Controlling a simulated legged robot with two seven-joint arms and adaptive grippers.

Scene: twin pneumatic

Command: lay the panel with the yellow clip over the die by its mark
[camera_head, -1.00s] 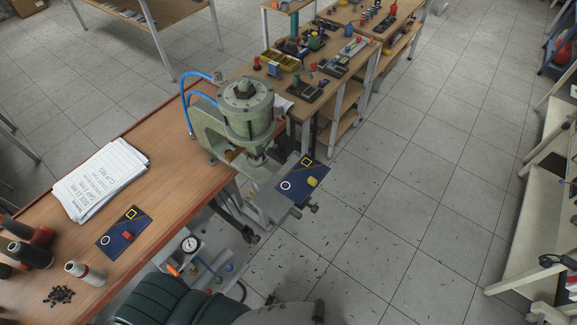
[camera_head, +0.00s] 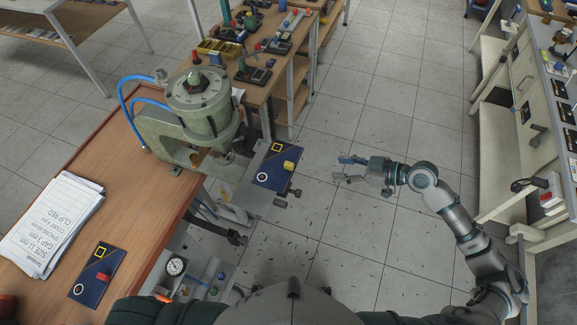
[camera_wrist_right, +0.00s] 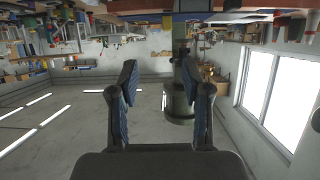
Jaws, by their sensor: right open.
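The dark blue panel with the yellow clip (camera_head: 288,165) lies on the support at the right side of the green press (camera_head: 190,130). A yellow square outline and a white ring show on it. A second dark blue panel with a red clip (camera_head: 97,275) lies on the wooden bench. My right gripper (camera_head: 344,168) is open and empty, in the air to the right of the yellow-clip panel and apart from it. Its open fingers also show in the right wrist view (camera_wrist_right: 159,85), with nothing between them. I cannot make out the die clearly. My left gripper is out of view.
White sheets (camera_head: 50,225) lie on the wooden bench (camera_head: 120,185). A round gauge (camera_head: 176,266) sits low beside the bench. A table with small parts (camera_head: 255,75) stands behind the press. Open tiled floor (camera_head: 370,230) lies under my right arm, and shelving (camera_head: 495,95) stands at the right.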

